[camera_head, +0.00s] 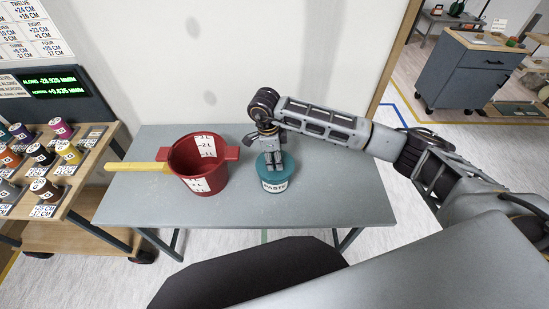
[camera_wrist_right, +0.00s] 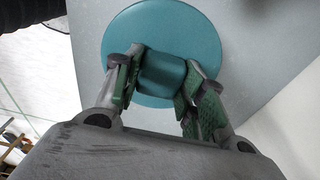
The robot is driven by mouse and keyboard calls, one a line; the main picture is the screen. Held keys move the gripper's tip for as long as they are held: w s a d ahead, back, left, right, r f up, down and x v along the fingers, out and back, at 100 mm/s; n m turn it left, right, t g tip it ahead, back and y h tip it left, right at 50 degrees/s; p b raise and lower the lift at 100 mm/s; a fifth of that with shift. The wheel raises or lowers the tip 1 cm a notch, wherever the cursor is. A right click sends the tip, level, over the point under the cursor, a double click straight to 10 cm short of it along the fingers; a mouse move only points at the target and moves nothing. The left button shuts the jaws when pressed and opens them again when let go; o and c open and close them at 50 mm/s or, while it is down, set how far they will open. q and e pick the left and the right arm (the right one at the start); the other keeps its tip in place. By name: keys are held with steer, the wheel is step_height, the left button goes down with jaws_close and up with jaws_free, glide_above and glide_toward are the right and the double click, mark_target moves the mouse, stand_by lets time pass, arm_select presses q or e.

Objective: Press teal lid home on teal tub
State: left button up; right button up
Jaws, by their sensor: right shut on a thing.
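The teal tub (camera_head: 275,186), with a white PASTE label, stands upright on the grey table. The round teal lid (camera_head: 287,160) is on top of the tub; whether it is fully seated I cannot tell. My right gripper (camera_head: 273,164) points down from above and is shut on the lid's raised block-shaped knob. In the right wrist view the lid (camera_wrist_right: 125,55) appears as a full disc, with the knob (camera_wrist_right: 162,74) between the two green-padded fingers (camera_wrist_right: 160,88). The tub is hidden under the lid there. My left gripper is not in view.
A rack of coloured spools (camera_head: 42,155) is at the far left. The table's right side and front strip are clear. A wall stands behind.

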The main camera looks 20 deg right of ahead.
steer(key=shift+f+b, duration=0.5)
steer(key=shift+f, duration=0.2)
steer(key=o, duration=1.1)
steer(key=shift+r, duration=0.15)
step_height(320, 180, up, 12)
steer(key=a, duration=0.1)
steer(key=shift+w+a, duration=0.2)
steer(key=shift+s+f, duration=0.1)
steer(key=shift+f, duration=0.15)
stand_by(0.7)
